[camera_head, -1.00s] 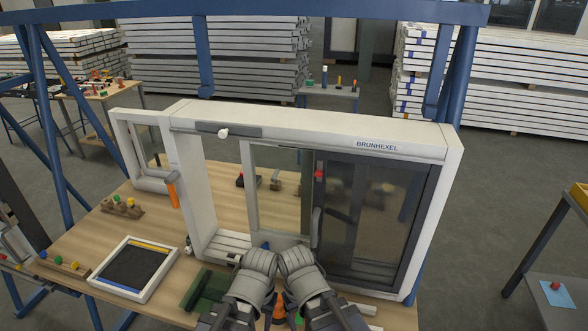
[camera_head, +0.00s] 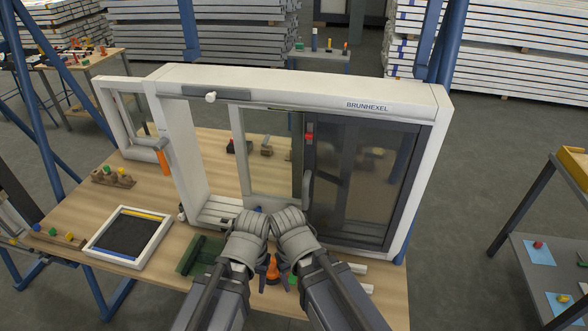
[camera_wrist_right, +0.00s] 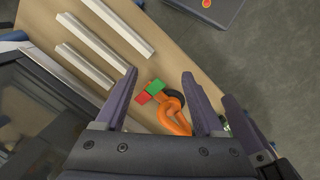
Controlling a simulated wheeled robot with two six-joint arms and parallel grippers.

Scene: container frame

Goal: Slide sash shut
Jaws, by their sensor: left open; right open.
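The white window frame labelled BRUNHEXEL (camera_head: 300,86) stands upright on the wooden table. A dark-framed sash (camera_head: 411,180) fills its right part, with an upright grey handle (camera_head: 307,187) and a red knob (camera_head: 309,137) at its left edge. A pale-framed pane (camera_head: 238,150) shows in the middle, and the left part of the frame is open. My left gripper (camera_head: 250,225) and right gripper (camera_head: 293,226) are close together before the lower frame. Their fingertips are hidden in the head view. In the right wrist view my right gripper (camera_wrist_right: 162,88) is open and empty, apart from the sash.
On the table are a black tray with a white rim (camera_head: 88,256), a green block (camera_head: 199,255), an orange clamp (camera_head: 273,267) and white strips (camera_wrist_right: 105,35). A small open casement (camera_head: 128,118) with an orange handle (camera_head: 162,160) projects at left. A side table (camera_head: 545,250) stands at right.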

